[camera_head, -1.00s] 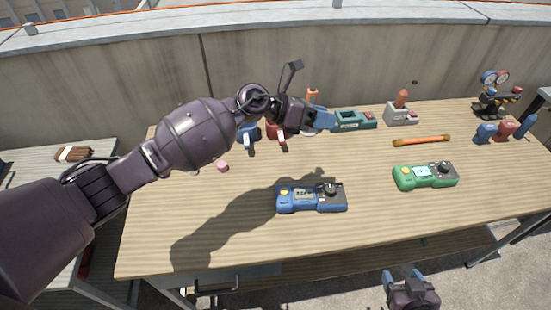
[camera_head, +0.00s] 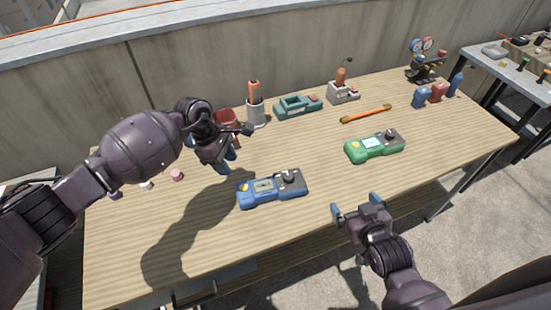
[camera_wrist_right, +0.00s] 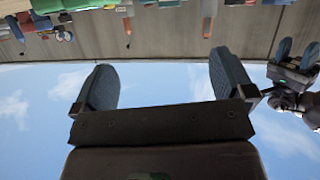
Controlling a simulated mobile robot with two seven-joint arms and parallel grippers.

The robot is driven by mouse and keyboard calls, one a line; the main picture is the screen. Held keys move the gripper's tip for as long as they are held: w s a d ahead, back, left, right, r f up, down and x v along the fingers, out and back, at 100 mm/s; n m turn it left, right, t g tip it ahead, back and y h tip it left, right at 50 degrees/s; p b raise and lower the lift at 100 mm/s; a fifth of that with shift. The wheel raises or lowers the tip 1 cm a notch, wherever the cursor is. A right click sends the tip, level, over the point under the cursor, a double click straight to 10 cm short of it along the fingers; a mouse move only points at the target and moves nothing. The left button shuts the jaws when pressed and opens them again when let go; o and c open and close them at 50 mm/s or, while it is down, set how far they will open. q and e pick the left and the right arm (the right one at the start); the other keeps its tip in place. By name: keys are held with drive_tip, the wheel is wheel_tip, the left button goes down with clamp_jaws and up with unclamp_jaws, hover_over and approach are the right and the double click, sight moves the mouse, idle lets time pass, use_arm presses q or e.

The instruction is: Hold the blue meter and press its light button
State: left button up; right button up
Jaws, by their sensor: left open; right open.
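The blue meter (camera_head: 270,187) lies flat on the wooden workbench, with a small grey display, a dark knob at its right end and a yellow button (camera_head: 243,187) at its left end. My left gripper (camera_head: 224,164) hangs open and empty above the bench, behind and left of the meter, apart from it. My right gripper (camera_head: 356,205) is open and empty off the bench's front edge, right of the meter. Its two blue fingers stand wide apart in the right wrist view (camera_wrist_right: 165,80), with nothing between them.
A green meter (camera_head: 374,146) lies right of the blue one. Behind are an orange-yellow rod (camera_head: 366,114), a teal tray (camera_head: 298,106), a grey holder (camera_head: 256,115) and a red container (camera_head: 226,121) partly hidden by my left arm. The workbench (camera_head: 330,178) is bare between the meters.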

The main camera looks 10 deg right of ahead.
drive_tip(key=w+a+r+n+g+y, duration=0.1)
drive_tip(key=w+a+r+n+y, duration=0.15)
drive_tip(key=w+a+r, duration=0.5)
drive_tip(key=w+a+r+n+g+y, duration=0.1)
drive_tip(key=w+a+r+n, duration=0.25)
drive_tip(key=w+a, duration=0.85)
drive_tip(key=n+g+h, duration=0.4)
drive_tip(key=n+g, duration=0.8)
approach(282, 182)
drive_tip(key=shift+a, duration=0.2)
wheel_tip(282, 182, down, 11)
drive_tip(key=shift+r, duration=0.2)
drive_tip(key=shift+c, duration=0.3)
